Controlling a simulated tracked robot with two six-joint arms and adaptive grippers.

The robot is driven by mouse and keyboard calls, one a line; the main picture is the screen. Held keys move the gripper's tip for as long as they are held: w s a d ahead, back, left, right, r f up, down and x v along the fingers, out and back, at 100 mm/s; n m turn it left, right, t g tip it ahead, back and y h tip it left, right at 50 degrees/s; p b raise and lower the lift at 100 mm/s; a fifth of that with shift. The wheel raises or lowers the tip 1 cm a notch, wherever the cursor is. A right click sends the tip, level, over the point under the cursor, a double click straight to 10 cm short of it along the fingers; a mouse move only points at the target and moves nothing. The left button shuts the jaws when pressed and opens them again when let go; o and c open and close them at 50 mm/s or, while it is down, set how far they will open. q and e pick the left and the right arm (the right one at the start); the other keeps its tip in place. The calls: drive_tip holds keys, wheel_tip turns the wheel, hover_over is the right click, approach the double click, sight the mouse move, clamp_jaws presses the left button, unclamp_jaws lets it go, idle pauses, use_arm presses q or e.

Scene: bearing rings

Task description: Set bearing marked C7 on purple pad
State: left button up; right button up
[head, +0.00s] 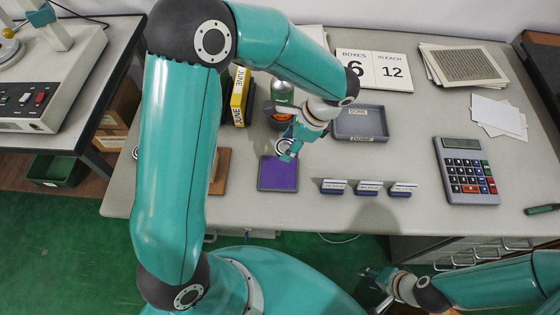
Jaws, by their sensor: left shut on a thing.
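The purple pad (279,173) lies flat near the front of the table, with a dark rim. My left gripper (290,148) is above the pad's far edge, shut on a small metallic bearing ring (283,146). The fingers hide part of the ring, and no mark on it can be read. I cannot tell the ring's exact height over the table. My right gripper (378,284) is low in front of the table, away from the pad, and too small to tell if it is open.
Small labelled blocks (368,188) stand right of the pad. A grey tray (372,123) lies behind them, with a calculator (466,171) at right. A yellow box (239,97) and a bottle (282,92) stand behind the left gripper. Bare table lies between the blocks and calculator.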

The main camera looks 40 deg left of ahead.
sight(281, 153)
use_arm(q)
drive_tip(key=s+m, duration=0.1)
drive_tip(key=f+m+t+b, duration=0.1)
drive_tip(key=s+f+m, duration=0.1)
drive_tip(key=m, duration=0.1)
drive_tip(key=shift+s+a+f+y+b, duration=0.1)
drive_tip(key=shift+s+a+y+b, duration=0.2)
drive_tip(key=shift+y+b, duration=0.1)
wheel_tip(281, 153, down, 6)
drive_tip(key=b, duration=0.5)
drive_tip(key=shift+f, duration=0.2)
use_arm(e)
wheel_tip(281, 153, down, 8)
use_arm(q)
drive_tip(key=shift+f+b, duration=0.6)
drive_tip(key=shift+b, duration=0.05)
use_arm(e)
drive_tip(key=shift+f, duration=0.6)
use_arm(q)
drive_tip(key=o, duration=1.4)
drive_tip(key=shift+r, duration=0.1)
drive_tip(key=shift+c, duration=0.2)
drive_tip(key=shift+t, duration=0.3)
use_arm(e)
drive_tip(key=shift+r, duration=0.1)
